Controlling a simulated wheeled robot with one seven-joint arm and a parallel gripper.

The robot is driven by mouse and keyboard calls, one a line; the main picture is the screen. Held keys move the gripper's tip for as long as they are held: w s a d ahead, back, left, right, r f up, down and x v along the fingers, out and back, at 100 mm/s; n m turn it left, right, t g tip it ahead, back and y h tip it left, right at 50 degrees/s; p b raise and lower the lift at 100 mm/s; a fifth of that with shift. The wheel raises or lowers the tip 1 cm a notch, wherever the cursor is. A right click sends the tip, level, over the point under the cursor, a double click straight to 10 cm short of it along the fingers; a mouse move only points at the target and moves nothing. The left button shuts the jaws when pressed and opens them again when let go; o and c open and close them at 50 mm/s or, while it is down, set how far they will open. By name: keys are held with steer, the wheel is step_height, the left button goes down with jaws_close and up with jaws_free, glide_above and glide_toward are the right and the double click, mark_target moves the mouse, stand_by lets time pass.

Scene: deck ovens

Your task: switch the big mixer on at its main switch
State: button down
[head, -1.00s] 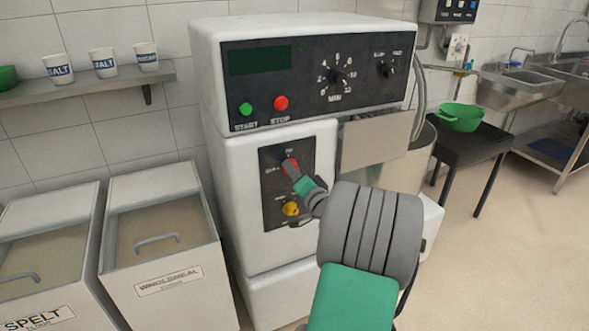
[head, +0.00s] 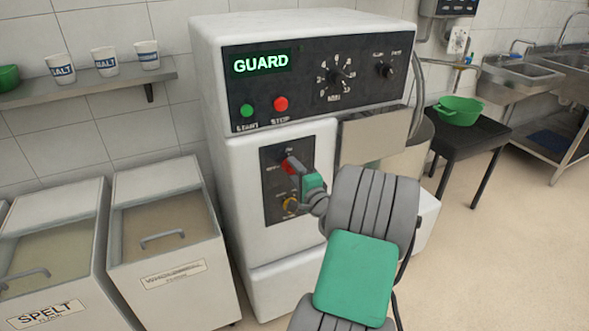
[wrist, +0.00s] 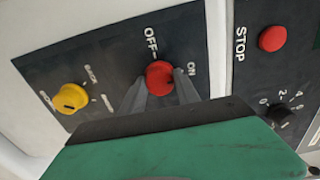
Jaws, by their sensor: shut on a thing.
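The big mixer (head: 240,190) is a tall white machine with a dark upper control panel. Its display (head: 261,64) is lit and reads GUARD. The main switch (wrist: 160,76) is a red rotary knob with OFF and ON labels on the lower dark plate. It also shows in the head view (head: 288,166), partly covered by my gripper. My gripper (wrist: 166,88) is shut on the red knob, one finger on each side. Its exact pointing direction is hard to read behind the fingers.
A yellow knob (wrist: 71,98) is on the same plate. Green START (head: 247,110) and red STOP (head: 281,104) buttons are above. A grey guard panel (head: 376,137) is right of the plate. Flour bins (head: 170,275) stand at left. Floor at right is clear.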

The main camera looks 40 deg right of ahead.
stand_by(0.4)
steer(key=c, duration=0.9)
jaws_free()
steer(key=v, duration=0.8)
steer(key=shift+b, duration=0.3)
steer(key=shift+w, duration=0.1)
